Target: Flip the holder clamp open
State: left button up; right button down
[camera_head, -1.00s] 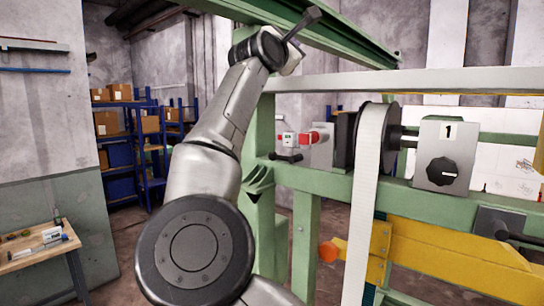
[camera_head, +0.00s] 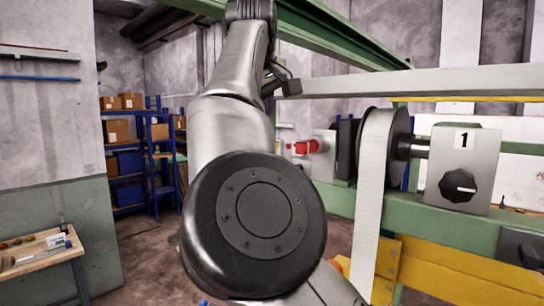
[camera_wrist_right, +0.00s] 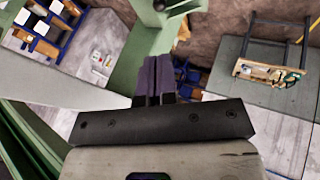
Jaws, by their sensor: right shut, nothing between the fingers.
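My right gripper shows in the right wrist view (camera_wrist_right: 157,68), its two dark fingers together with nothing between them. Below the fingertips there is a green beam and grey floor. In the head view my arm rises through the middle, and a dark gripper part (camera_head: 290,86) shows beside its upper end, above the green frame. A red part (camera_head: 306,146) sits beside a grey block (camera_head: 325,152) on the frame, to the right of my arm. I cannot tell whether this is the holder clamp. My left gripper is not in view.
A black wheel with a white belt (camera_head: 372,150) stands right of the red part. Beyond it is a grey box (camera_head: 462,165) marked 1 with a black knob. A pale horizontal beam (camera_head: 400,82) crosses above. A yellow beam (camera_head: 440,275) runs below. A workbench (camera_head: 40,258) stands left.

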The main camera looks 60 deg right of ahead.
jog(key=shift+f, duration=0.1)
jog(key=b+x, duration=0.1)
jog(key=x, duration=1.2)
jog(key=shift+w+d+f, duration=0.15)
jog(key=shift+d+f, duration=0.15)
